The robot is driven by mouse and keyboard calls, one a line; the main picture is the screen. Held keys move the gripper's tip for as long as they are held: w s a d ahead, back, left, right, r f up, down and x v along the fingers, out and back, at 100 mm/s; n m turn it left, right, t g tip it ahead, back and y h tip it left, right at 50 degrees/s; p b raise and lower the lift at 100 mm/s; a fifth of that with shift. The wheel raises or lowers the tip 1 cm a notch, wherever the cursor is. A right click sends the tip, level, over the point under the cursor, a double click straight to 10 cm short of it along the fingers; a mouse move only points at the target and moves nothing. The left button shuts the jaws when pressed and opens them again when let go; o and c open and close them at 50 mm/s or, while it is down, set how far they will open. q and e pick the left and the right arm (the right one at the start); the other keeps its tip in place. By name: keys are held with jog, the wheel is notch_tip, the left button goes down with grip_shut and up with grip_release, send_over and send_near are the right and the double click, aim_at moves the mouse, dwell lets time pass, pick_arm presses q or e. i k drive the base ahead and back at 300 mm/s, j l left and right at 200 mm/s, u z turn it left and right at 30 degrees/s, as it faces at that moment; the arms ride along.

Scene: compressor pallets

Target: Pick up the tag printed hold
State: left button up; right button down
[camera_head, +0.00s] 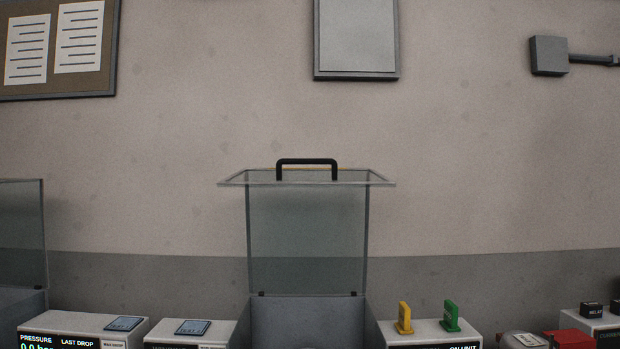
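A yellow tag-like piece (404,318) and a green tag-like piece (450,316) stand upright on top of a white box (425,331) at the lower right of the head view. Their print is too small to read, so I cannot tell which one, if either, says hold. A red object (570,340) lies further right, cut off by the bottom edge. Neither of my grippers shows in this view.
A clear open-lidded case (307,240) with a black handle (307,162) stands at centre. White boxes (72,326) with dark flat plates (193,327) are to its left. A grey box (600,318) with small black blocks sits far right. A wall is behind.

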aim_at(403, 327)
jog(key=i+j, duration=0.1)
jog(key=j, duration=0.3)
jog(key=i+j, duration=0.15)
jog(key=j, duration=0.3)
jog(key=i+j, duration=0.1)
jog(key=j, duration=0.3)
jog(key=i+j, duration=0.1)
jog(key=j, duration=0.3)
jog(key=j+z, duration=0.2)
jog(key=z, duration=0.15)
jog(key=j+z, duration=0.35)
jog(key=l+z, duration=0.1)
jog(key=z, duration=0.7)
jog(key=i+j, duration=0.05)
